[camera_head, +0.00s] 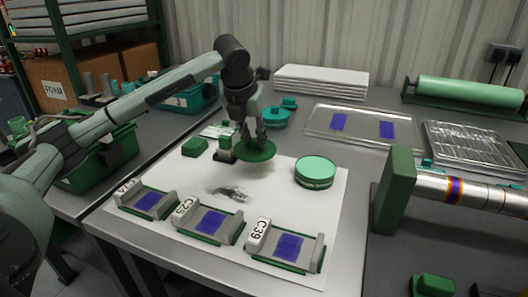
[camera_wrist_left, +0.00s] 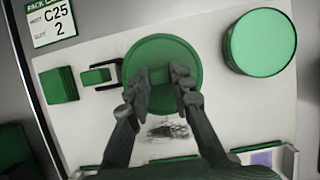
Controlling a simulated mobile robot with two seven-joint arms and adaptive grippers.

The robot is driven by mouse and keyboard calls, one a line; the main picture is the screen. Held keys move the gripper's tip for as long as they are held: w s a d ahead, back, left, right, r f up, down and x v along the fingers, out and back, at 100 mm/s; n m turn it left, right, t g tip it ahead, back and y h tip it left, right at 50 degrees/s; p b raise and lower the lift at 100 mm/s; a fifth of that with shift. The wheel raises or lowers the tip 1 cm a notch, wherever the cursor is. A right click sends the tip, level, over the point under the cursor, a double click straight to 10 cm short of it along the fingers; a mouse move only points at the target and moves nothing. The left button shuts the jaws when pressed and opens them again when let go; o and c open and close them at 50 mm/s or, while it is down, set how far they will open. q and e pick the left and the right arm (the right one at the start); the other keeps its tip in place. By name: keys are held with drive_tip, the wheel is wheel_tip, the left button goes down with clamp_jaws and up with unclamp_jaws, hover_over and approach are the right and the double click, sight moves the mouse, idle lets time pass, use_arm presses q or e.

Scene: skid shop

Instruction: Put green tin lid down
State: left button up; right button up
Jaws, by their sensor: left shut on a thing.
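My left gripper (camera_head: 257,141) is shut on the green tin lid (camera_head: 256,152), a flat dark-green disc with a raised grip. In the left wrist view the fingers (camera_wrist_left: 166,92) reach over the near part of the lid (camera_wrist_left: 160,48). The lid is roughly level over the back of the white mat (camera_head: 175,175); whether it touches the mat is unclear. A round green tin (camera_head: 316,171) stands apart, to the right of the lid, and also shows in the left wrist view (camera_wrist_left: 260,42). My right gripper is not in view.
Behind and left of the lid are a green block (camera_head: 195,146) and a small black clamp with a green piece (camera_wrist_left: 97,76). Three grey-green cradles with purple pads line the front, including C25 (camera_head: 210,222). A large green-ended cylinder (camera_head: 395,190) lies right. The mat's middle is clear except a dark smudge.

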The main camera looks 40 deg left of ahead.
use_arm(q)
drive_tip(key=shift+w+d+f, duration=0.35)
drive_tip(key=shift+w+f, duration=0.05)
drive_tip(key=shift+w, duration=0.15)
drive_tip(key=shift+w+d+f, duration=0.35)
drive_tip(key=shift+w+f, duration=0.05)
drive_tip(key=shift+w, duration=0.15)
wheel_tip(320, 180, down, 3)
drive_tip(key=shift+f, duration=0.5)
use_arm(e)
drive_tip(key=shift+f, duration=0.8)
use_arm(q)
drive_tip(key=shift+f, duration=0.1)
drive_tip(key=o, duration=0.9)
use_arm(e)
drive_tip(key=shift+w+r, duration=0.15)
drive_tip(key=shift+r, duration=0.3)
use_arm(q)
drive_tip(key=shift+o, duration=0.2)
